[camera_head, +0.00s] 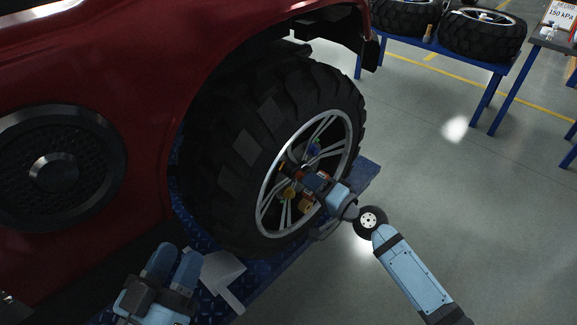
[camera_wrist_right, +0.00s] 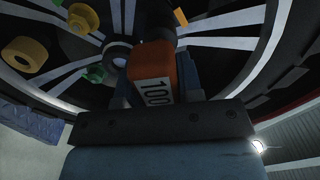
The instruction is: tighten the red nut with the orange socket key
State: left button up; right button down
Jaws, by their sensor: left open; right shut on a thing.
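My right gripper (camera_head: 316,184) is shut on the orange socket key (camera_wrist_right: 152,62), in front of the wheel's hub. In the right wrist view the key carries a "100" label, and its dark shaft points toward the wheel. A yellow nut (camera_wrist_right: 26,54) and a green nut (camera_wrist_right: 84,17) show on the wheel. My left gripper (camera_head: 174,264) is open and empty at the lower left, apart from the wheel.
The big tyre (camera_head: 240,150) sits under the red car body (camera_head: 90,60), over a blue tread-plate platform (camera_head: 362,175). Blue tables with spare tyres (camera_head: 482,34) stand at the back right. The grey floor (camera_head: 440,140) right of the wheel is clear.

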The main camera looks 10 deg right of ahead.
jog(key=shift+r+m+p, duration=0.15)
jog(key=shift+m+p, duration=0.3)
jog(key=shift+m, duration=0.65)
jog(key=shift+s+d, duration=0.1)
jog(key=shift+b+v, duration=0.4)
jog(key=shift+v, duration=1)
